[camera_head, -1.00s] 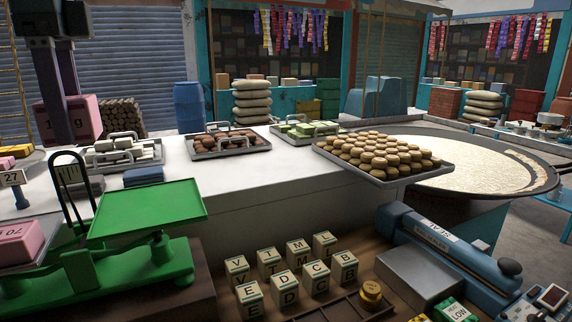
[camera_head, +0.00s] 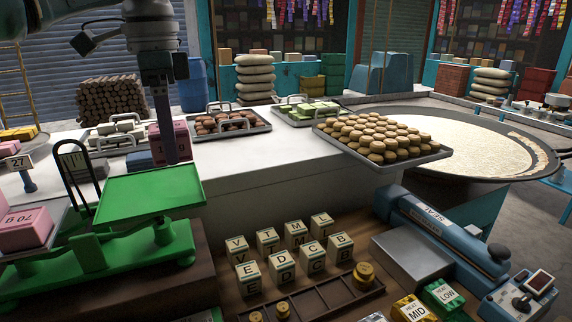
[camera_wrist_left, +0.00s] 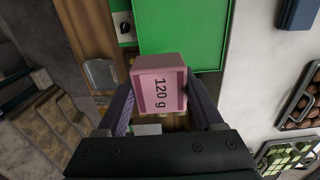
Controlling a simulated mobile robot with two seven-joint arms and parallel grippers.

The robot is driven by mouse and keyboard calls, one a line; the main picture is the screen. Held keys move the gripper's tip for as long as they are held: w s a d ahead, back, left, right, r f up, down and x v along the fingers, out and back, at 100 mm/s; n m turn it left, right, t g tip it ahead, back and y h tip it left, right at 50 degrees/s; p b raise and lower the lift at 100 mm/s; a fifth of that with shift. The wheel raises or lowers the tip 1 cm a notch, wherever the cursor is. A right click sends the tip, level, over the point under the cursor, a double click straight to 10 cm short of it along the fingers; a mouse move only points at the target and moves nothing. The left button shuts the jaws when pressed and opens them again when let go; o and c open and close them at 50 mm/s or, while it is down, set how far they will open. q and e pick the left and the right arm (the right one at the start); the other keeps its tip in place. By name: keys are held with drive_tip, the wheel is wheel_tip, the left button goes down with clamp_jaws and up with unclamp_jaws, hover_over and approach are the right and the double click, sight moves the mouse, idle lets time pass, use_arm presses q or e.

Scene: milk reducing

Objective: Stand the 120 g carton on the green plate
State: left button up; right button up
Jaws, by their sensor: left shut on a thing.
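The pink 120 g carton (camera_head: 184,142) is held in my left gripper (camera_head: 170,150), whose dark fingers point down. In the head view it appears just above the far right part of the green plate (camera_head: 140,195); the exact gap is hard to tell. In the left wrist view the carton (camera_wrist_left: 158,88) sits between the two fingers, its "120 g" label showing, with the green plate (camera_wrist_left: 180,25) beyond it. The plate is bare and belongs to a green balance scale (camera_head: 110,255). My right gripper is not in view.
A pink 70 g carton (camera_head: 28,228) sits on the scale's other pan at the left. A black wire loop (camera_head: 75,170) rises behind the scale. Lettered blocks (camera_head: 285,262), a sealer (camera_head: 440,230) and trays of sweets (camera_head: 378,140) lie to the right.

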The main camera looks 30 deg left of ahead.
sight(181, 196)
use_arm(q)
wheel_tip(181, 196, down, 7)
drive_tip(key=shift+r, duration=0.2)
drive_tip(key=shift+f, duration=0.1)
drive_tip(key=o, duration=1.4)
drive_tip(key=shift+o, duration=0.2)
